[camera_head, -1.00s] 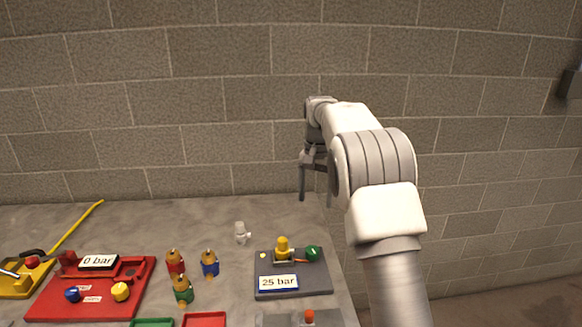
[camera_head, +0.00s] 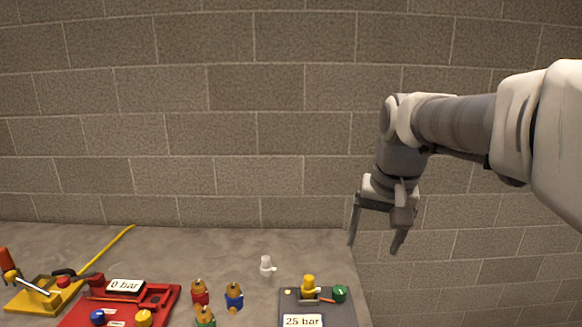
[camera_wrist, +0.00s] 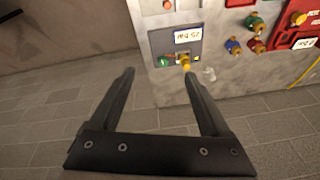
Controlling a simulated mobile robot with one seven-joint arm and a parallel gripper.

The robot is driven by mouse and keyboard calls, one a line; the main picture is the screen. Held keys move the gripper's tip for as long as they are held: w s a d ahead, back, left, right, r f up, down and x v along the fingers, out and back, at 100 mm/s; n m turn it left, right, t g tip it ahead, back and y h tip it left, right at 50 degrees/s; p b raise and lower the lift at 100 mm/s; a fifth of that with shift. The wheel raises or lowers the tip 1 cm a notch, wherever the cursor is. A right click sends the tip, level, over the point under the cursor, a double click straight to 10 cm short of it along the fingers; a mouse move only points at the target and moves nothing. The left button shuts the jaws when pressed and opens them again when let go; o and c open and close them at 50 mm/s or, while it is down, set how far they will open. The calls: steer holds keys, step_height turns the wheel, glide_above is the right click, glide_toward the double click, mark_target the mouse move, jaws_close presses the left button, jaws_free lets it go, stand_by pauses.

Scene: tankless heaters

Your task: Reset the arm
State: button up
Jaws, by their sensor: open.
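My arm comes in from the right in the head view. My gripper (camera_head: 377,240) hangs at its end with the fingers pointing down, apart and empty. It is in front of the block wall, at the right end of the table and above its top. In the wrist view my gripper (camera_wrist: 160,90) shows two dark fingers spread wide with nothing between them. The grey panel marked 25 bar (camera_head: 318,306) lies below and to the left of it; the panel also shows beyond the fingers in the wrist view (camera_wrist: 160,43).
The table (camera_head: 220,250) holds a red panel marked 0 bar (camera_head: 160,295), a yellow clamp (camera_head: 35,295), several coloured valve fittings (camera_head: 234,297) and a small clear fitting (camera_head: 267,266). A block wall (camera_head: 250,130) stands behind. Space right of the table is free.

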steer(key=s+f+n+t, duration=0.1)
steer(key=s+f, duration=0.1)
steer(key=s, duration=0.7)
steer(key=s+f+n+t, duration=0.1)
steer(key=s+f, duration=0.2)
steer(key=s, duration=0.5)
steer(key=shift+s+a+f+n, duration=0.15)
steer(key=shift+s+f+n, duration=0.15)
steer(key=shift+s+n, duration=0.1)
steer(key=shift+w, duration=0.1)
stand_by(1.5)
